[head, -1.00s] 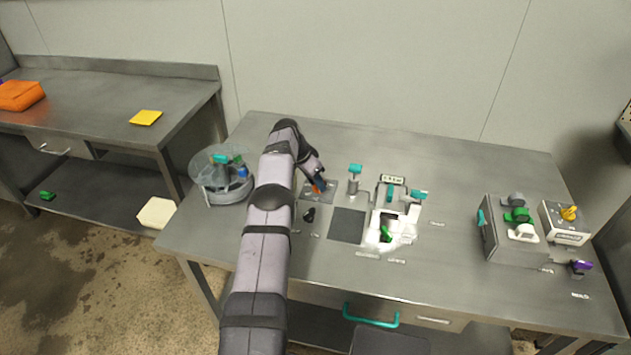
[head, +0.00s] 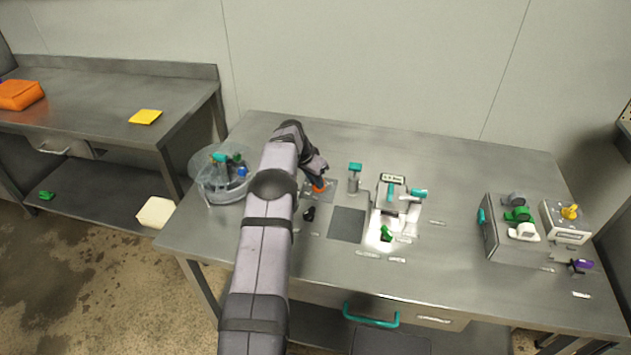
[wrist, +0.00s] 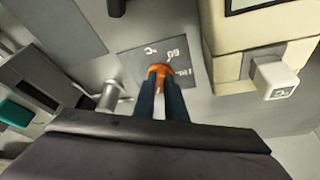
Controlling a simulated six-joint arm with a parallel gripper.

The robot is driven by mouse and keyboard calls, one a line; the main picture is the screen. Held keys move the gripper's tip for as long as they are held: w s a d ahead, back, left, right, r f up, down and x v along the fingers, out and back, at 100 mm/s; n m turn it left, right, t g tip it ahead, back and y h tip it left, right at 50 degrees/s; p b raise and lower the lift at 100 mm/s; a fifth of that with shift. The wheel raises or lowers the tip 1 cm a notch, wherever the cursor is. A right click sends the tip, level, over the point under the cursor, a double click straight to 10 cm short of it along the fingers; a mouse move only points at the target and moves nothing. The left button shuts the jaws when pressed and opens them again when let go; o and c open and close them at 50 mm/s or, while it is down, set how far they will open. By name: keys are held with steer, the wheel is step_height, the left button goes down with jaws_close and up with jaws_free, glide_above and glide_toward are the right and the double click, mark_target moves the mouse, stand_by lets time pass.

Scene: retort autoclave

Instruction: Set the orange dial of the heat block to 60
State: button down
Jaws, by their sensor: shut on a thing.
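The orange dial (wrist: 160,72) sits on a grey plate (wrist: 133,58) with white markings, one of which appears to read 60, seen upside down in the wrist view. The dial also shows in the head view (head: 319,184). My gripper (wrist: 160,88) is shut on the dial, with its two dark fingers at either side of it. A narrow orange part of the dial shows between the fingers. The dial's exact setting cannot be told. In the head view my gripper (head: 318,176) comes down over the dial from the back left.
A teal-topped post (head: 354,178) stands just right of the dial. A black knob (head: 309,214) is in front of it. A round clear-walled device (head: 221,180) stands to the left, and a white device with teal parts (head: 396,215) to the right. The back middle of the table is clear.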

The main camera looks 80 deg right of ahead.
steer(key=n+t, duration=0.1)
steer(key=n, duration=0.1)
steer(key=s+n+b, duration=0.1)
steer(key=n, duration=0.2)
steer(key=shift+a+f+t, duration=0.1)
steer(key=shift+a+t, duration=0.05)
steer(key=shift+t, duration=0.25)
steer(key=n+t+b, duration=0.1)
steer(key=n, duration=0.2)
steer(key=shift+s+n, duration=0.15)
steer(key=shift+n, duration=0.15)
steer(key=n+t, duration=0.1)
steer(key=n, duration=0.2)
steer(key=shift+s+t+b, duration=0.15)
steer(key=shift+t+b, duration=0.15)
steer(key=shift+b, duration=0.05)
steer(key=shift+s+d+n+t+y, duration=0.1)
steer(key=shift+n+t+y, duration=0.1)
steer(key=shift+n, duration=0.35)
steer(key=shift+d+n+t+y, duration=0.1)
steer(key=shift+n+y, duration=0.1)
steer(key=shift+n, duration=0.35)
steer(key=shift+n+p, duration=0.45)
steer(key=shift+n, duration=0.25)
steer(key=c, duration=1.8)
jaws_free()
steer(key=shift+d, duration=0.1)
steer(key=shift+s+r, duration=0.1)
steer(key=shift+r, duration=0.15)
